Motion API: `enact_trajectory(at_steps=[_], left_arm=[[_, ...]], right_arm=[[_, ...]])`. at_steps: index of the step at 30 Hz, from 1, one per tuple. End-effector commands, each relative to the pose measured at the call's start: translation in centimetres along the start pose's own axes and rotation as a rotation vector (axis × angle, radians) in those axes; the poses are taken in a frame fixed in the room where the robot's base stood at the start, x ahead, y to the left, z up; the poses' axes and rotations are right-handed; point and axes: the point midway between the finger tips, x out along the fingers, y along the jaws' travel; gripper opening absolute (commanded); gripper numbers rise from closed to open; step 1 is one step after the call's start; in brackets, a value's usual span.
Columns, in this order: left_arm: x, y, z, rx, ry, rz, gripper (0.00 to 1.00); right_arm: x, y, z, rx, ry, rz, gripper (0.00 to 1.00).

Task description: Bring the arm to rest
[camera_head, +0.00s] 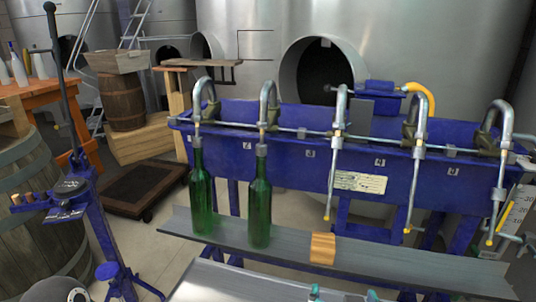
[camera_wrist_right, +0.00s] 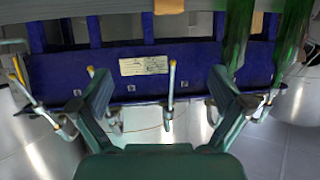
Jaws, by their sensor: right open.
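My right gripper (camera_head: 343,294) shows only as two small green fingertips at the bottom edge of the head view. In the right wrist view the gripper (camera_wrist_right: 160,80) has its two dark green fingers spread wide apart, with nothing between them. The blue filling machine (camera_wrist_right: 130,90) lies beyond the fingers there, seen upside down. In the head view the blue filling machine (camera_head: 290,160) stands beyond the gripper. My left gripper is in neither view.
Two green bottles (camera_head: 202,200) (camera_head: 260,205) stand upright under the left spouts. A wooden block (camera_head: 322,248) sits on the grey rail (camera_head: 400,264). A blue corking stand (camera_head: 95,215) and barrel (camera_head: 40,200) are at left. Steel tanks (camera_head: 240,60) stand behind.

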Motion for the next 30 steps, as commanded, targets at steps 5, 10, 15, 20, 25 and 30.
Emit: enact_trajectory(at_steps=[5,10,15,20,25,30], left_arm=[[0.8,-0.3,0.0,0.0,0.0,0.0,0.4],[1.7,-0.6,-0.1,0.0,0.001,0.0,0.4],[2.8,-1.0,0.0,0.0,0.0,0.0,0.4],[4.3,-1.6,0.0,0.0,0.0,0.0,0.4],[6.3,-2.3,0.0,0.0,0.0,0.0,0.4],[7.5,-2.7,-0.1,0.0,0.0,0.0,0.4]], right_arm=[[1.8,-0.1,2.6,-0.007,-0.045,-0.016,1.0],[4.0,-0.5,6.3,-0.011,-0.116,-0.049,1.0],[6.4,-0.7,11.4,-0.009,-0.218,-0.088,1.0],[8.6,-0.6,18.4,0.006,-0.364,-0.132,1.0],[9.9,0.1,29.1,0.054,-0.606,-0.188,1.0],[9.1,0.6,36.8,0.105,-0.8,-0.228,1.0]])
